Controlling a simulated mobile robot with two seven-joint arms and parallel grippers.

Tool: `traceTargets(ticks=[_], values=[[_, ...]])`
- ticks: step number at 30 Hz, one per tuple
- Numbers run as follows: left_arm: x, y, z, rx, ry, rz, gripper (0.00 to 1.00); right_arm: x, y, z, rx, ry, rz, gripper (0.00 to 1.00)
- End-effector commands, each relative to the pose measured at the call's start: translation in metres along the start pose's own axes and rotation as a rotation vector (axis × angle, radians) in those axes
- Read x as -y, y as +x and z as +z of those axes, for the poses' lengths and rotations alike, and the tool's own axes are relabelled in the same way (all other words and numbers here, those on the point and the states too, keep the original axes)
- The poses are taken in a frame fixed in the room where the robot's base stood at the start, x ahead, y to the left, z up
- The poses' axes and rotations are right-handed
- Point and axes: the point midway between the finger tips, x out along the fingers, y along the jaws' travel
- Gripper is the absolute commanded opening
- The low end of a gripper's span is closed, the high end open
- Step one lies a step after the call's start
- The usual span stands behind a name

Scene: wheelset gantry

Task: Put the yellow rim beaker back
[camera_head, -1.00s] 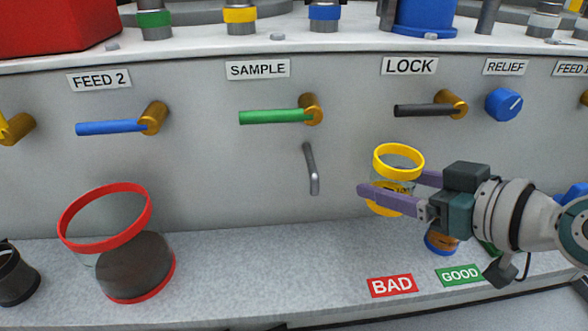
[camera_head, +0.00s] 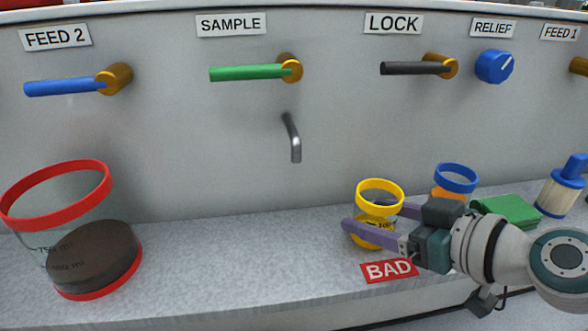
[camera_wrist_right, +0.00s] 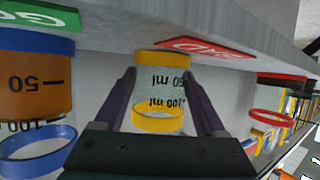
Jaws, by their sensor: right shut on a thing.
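The yellow rim beaker (camera_head: 380,209) is a small clear beaker with a yellow rim, a yellow base and printed volume marks. It looks empty. My right gripper (camera_head: 367,217) is shut on its sides, and one finger crosses in front of it. It is upright, low over the shelf just behind the red BAD plate (camera_head: 388,271). In the right wrist view the beaker (camera_wrist_right: 160,75) sits between both fingers (camera_wrist_right: 160,95), its base close to the shelf. I cannot tell whether the base touches. My left gripper is out of view.
A blue rim beaker (camera_head: 456,178) with orange contents stands right of the held one, beside a green cloth-like item (camera_head: 507,210) and a blue-topped bottle (camera_head: 562,190). A large red rim beaker (camera_head: 58,192) stands left.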

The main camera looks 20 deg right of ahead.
Motion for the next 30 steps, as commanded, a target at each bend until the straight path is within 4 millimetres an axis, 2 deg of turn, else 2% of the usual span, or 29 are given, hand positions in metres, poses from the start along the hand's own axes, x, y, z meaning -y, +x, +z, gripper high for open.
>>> traceTargets(ticks=[1,2,9,20,23,30], values=[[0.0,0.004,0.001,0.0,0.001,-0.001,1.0,0.0,0.001,0.003,0.0,-0.001,0.0,0.11],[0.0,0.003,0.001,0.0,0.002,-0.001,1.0,0.0,0.001,0.003,0.0,-0.001,0.0,0.74],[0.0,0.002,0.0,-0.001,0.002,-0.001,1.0,0.0,0.001,0.002,0.001,0.0,0.0,1.0],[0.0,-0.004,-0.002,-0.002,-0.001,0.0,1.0,0.0,-0.005,-0.002,0.002,0.001,0.0,1.0],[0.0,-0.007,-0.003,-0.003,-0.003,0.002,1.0,0.0,-0.02,-0.001,0.005,-0.001,0.0,1.0],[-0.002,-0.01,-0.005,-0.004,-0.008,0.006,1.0,0.0,-0.07,0.001,0.006,-0.003,-0.003,1.0]])
